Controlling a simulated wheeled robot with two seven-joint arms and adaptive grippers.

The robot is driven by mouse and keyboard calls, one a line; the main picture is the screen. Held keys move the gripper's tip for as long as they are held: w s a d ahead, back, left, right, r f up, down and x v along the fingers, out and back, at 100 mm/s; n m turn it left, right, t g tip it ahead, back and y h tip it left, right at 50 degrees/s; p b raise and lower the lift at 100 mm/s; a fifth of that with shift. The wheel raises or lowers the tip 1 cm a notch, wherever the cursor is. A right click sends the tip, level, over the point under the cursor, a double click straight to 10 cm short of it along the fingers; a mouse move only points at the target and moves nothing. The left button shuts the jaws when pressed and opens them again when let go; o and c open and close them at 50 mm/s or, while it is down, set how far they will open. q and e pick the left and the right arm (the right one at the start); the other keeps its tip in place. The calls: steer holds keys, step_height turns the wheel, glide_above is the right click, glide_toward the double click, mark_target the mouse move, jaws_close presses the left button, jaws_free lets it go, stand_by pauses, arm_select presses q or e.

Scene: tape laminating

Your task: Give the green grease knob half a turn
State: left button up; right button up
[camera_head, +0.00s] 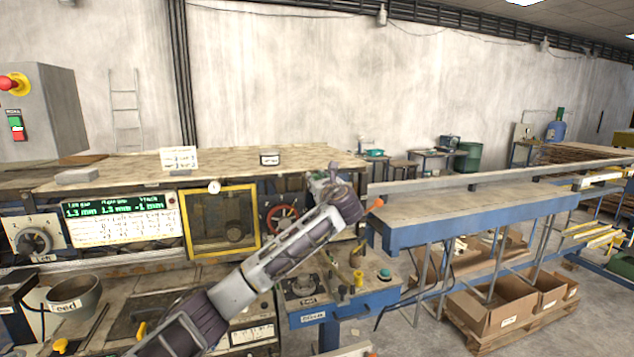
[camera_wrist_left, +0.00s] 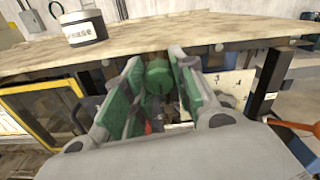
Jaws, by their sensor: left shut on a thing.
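The green grease knob (camera_wrist_left: 157,76) is a round green cap in the middle of the left wrist view, just in front of the wooden bench edge. My left gripper (camera_wrist_left: 155,64) has its two green-padded fingers on either side of the knob and is shut on it. In the head view my left arm reaches in from the bottom left, and its wrist (camera_head: 341,203) is in front of the machine's right end. My right gripper is in neither view.
A grey pot with a grease label (camera_wrist_left: 83,27) stands on the worktop behind the knob. Left of the wrist are a red handwheel (camera_head: 283,218) and a yellow-framed window (camera_head: 222,247). A blue bench (camera_head: 470,222) stands to the right.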

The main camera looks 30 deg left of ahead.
arm_select(q)
steer(key=shift+d+f, duration=0.1)
steer(key=shift+f, duration=0.15)
steer(key=o, duration=0.9)
steer(key=shift+c, duration=0.2)
steer(key=shift+o, duration=1)
steer(key=shift+r, duration=0.15)
steer(key=v, duration=1.2)
